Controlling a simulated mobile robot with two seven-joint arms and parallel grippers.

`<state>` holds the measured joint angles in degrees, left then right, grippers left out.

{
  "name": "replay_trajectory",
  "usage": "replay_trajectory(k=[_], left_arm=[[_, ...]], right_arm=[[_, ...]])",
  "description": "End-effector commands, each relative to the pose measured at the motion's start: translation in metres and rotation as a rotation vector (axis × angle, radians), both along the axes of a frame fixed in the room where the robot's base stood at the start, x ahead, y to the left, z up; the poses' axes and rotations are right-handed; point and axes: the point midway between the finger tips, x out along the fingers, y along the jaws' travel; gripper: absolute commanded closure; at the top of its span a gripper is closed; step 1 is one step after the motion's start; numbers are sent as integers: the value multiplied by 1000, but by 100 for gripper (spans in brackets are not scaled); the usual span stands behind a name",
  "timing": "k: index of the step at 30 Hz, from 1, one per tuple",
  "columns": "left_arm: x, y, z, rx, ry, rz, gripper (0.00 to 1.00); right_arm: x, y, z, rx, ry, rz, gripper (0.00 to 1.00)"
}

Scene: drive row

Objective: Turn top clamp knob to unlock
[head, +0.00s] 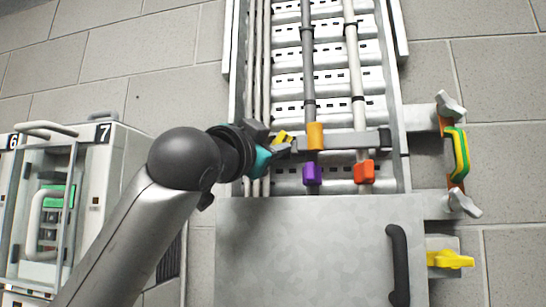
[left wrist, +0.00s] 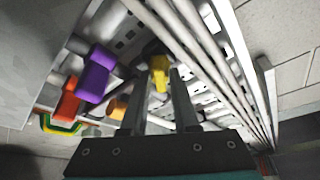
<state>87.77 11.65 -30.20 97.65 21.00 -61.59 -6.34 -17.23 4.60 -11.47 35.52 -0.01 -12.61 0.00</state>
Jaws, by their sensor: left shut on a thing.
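My left gripper (head: 282,143) reaches in from the left to the left end of a grey horizontal bar (head: 340,140) across the cable tray. It is shut on a small yellow piece (head: 284,136), which also shows between the fingertips in the left wrist view (left wrist: 159,72). The fingers partly hide the yellow piece, so its full shape cannot be told. At the right, a grey winged knob (head: 450,106) sits above a green-yellow strap (head: 461,153), and a second grey winged knob (head: 464,203) sits below it. My right gripper is not in view.
Orange (head: 315,135), purple (head: 312,175) and red (head: 364,172) blocks sit on the cables close right of my gripper. A grey panel (head: 290,245) with a black handle (head: 398,262) lies below. A yellow knob (head: 450,260) is at lower right. Cabinets (head: 95,180) stand left.

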Motion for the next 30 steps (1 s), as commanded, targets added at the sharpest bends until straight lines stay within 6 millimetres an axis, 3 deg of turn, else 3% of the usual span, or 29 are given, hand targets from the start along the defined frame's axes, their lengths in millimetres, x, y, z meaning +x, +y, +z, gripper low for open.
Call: replay_trajectory(k=[6,15,30], left_arm=[[0,-3,-5,-201,46,-4,100],[0,-5,-4,-439,94,-3,100],[0,-4,-3,-624,131,0,100]], right_arm=[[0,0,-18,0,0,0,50],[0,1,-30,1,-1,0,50],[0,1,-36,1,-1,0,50]])
